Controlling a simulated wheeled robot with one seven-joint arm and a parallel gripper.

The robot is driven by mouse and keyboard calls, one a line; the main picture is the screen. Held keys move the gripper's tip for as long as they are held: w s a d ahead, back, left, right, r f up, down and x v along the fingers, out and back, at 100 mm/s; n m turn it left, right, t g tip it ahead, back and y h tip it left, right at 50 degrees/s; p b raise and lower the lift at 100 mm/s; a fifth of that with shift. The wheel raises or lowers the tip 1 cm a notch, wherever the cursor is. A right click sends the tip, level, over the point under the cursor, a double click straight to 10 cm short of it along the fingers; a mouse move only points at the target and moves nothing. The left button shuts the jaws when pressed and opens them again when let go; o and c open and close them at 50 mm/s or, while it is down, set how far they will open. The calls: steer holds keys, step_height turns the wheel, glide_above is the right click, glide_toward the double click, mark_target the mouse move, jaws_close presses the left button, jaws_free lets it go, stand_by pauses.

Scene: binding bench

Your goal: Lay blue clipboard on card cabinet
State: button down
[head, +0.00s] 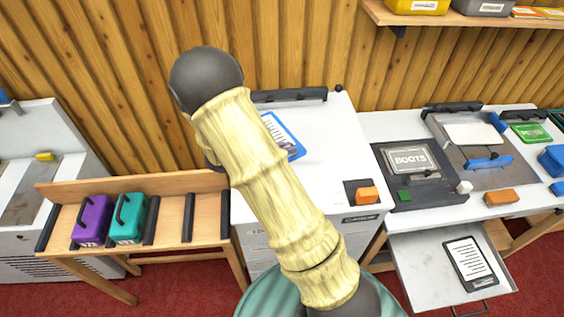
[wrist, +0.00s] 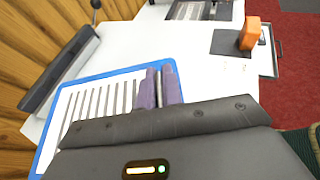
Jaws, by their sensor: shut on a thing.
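The blue clipboard (head: 288,140) with its lined white sheet shows partly behind my arm in the head view, over the white top of the card cabinet (head: 318,115). In the wrist view the blue clipboard (wrist: 85,77) lies flat below my gripper (wrist: 160,76), over the pale cabinet top (wrist: 190,45). The purple fingers are close together and shut on the clipboard; the grip itself is partly hidden by the gripper body. I cannot tell whether the clipboard touches the top. My arm hides the gripper in the head view.
A dark bar (head: 290,95) runs along the cabinet's back edge. An orange block (head: 367,195) sits on a dark pad at its front right corner. A wooden rack (head: 170,210) with purple and teal binders stands left. A bench with a BOOTS plate (head: 409,160) stands right.

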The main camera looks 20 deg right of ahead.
mark_target(300, 156)
steer(key=d+m+g+b, duration=0.1)
steer(key=s+d+m+g+b, duration=0.1)
steer(key=b, duration=0.1)
steer(key=d+m+g+b, duration=0.1)
steer(key=g+b, duration=0.1)
steer(key=shift+s+d+r+m, duration=0.1)
steer(key=shift+s+d+m, duration=0.2)
steer(key=shift+s+d, duration=0.05)
steer(key=shift+s+d+r+m+g+b, duration=0.3)
steer(key=shift+s+d+m+g+b, duration=0.1)
steer(key=shift+m+g+b, duration=0.25)
steer(key=shift+s+r, duration=0.1)
steer(key=shift+r, duration=0.1)
steer(key=shift+f, duration=0.1)
step_height(300, 156, down, 6)
steer(key=shift+f+p, duration=0.1)
steer(key=shift+p, duration=0.35)
steer(key=shift+f+g, duration=0.25)
steer(key=shift+f, duration=1.55)
